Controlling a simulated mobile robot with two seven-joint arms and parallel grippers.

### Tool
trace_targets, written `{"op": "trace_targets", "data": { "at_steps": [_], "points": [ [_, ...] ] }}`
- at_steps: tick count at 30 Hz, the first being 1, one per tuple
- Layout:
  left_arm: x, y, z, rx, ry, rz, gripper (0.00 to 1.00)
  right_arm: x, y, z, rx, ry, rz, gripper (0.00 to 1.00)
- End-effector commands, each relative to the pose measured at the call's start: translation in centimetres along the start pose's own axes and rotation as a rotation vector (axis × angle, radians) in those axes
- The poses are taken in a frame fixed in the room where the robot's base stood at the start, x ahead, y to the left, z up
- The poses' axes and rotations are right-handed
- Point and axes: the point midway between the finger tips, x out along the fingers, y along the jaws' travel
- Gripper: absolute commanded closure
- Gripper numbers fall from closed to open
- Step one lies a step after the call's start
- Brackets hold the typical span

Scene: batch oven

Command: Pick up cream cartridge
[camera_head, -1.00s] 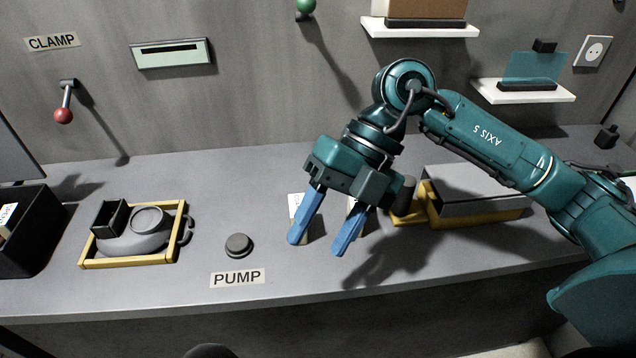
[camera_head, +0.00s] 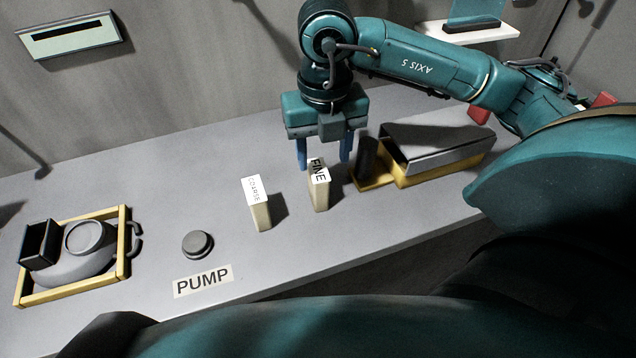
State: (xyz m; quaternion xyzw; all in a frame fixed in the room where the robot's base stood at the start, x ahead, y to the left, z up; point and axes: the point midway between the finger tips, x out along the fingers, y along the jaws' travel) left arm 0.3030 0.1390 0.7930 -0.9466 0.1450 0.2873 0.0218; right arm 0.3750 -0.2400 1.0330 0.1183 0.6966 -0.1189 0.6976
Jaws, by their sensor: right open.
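Two upright cream cartridges with white labelled tops stand on the grey counter. One cartridge reads FINE (camera_head: 320,196); the other, to its left, reads COARSE (camera_head: 260,214). My right gripper (camera_head: 324,164) is open, with its blue fingers pointing down just behind the FINE cartridge. One finger shows on each side of that cartridge's top. I cannot tell whether either finger touches it. Nothing shows held between the fingers. My left gripper is not in view.
A yellow-framed tray (camera_head: 120,262) with grey parts lies at the left. A round pump button (camera_head: 197,243) sits behind the PUMP label (camera_head: 203,281). A metal cover on a yellow base (camera_head: 415,178) stands close right of the gripper. The counter between the button and COARSE cartridge is clear.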

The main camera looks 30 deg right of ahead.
Motion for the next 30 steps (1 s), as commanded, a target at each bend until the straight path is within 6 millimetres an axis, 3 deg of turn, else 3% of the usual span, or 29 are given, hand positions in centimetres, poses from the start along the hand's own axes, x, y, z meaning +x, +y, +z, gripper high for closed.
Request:
{"op": "trace_targets", "data": {
  "at_steps": [9, 19, 30],
  "points": [
    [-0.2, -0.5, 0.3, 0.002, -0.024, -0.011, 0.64, 4.3, 0.7, 0.4, 0.0, 0.005, -0.001, 0.49],
    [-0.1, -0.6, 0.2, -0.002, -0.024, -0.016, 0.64, 5.0, 0.7, 0.5, -0.001, 0.001, 0.001, 0.5],
    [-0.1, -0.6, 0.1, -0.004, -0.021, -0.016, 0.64, 5.0, 0.7, 0.5, 0.0, 0.001, 0.001, 0.8]
  ]
}}
